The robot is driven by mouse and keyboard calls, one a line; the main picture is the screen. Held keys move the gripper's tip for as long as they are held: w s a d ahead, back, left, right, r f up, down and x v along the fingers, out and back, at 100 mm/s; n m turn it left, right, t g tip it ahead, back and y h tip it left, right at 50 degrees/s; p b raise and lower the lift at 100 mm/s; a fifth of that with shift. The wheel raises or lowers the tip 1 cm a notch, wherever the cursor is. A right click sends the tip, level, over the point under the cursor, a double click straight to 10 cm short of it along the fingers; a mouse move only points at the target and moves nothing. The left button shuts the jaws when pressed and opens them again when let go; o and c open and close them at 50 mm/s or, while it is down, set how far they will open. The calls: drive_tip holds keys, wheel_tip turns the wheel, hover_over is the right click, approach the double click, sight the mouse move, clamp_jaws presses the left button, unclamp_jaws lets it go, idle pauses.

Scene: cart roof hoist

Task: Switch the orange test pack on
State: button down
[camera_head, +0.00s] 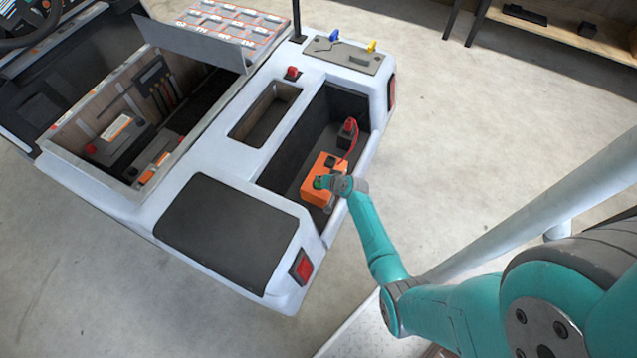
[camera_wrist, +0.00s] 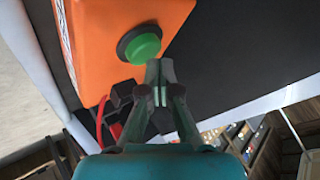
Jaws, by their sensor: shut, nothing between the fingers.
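The orange test pack (camera_head: 316,191) sits in the dark open bay at the rear of the white cart. In the wrist view the orange pack (camera_wrist: 95,45) fills the upper left, with a round green button (camera_wrist: 143,44) in a black collar on its face. My gripper (camera_wrist: 158,68) is shut and empty, its fingertips just below the green button; I cannot tell whether they touch it. In the head view my gripper (camera_head: 326,183) is over the pack and hides part of it. A red lead (camera_head: 354,142) runs from the pack to a dark block with a red top (camera_head: 348,130).
The white cart body (camera_head: 226,152) has an open battery compartment (camera_head: 95,160) at left and a grey seat pad (camera_head: 228,232) in front. A panel with blue and yellow levers (camera_head: 345,55) and a red knob (camera_head: 292,72) are behind the bay. The bay walls surround the pack.

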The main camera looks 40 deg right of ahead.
drive_tip(key=shift+f, duration=0.45)
idle(0.5)
drive_tip(key=shift+r, duration=1)
wheel_tip(320, 180, up, 6)
idle(0.5)
idle(0.4)
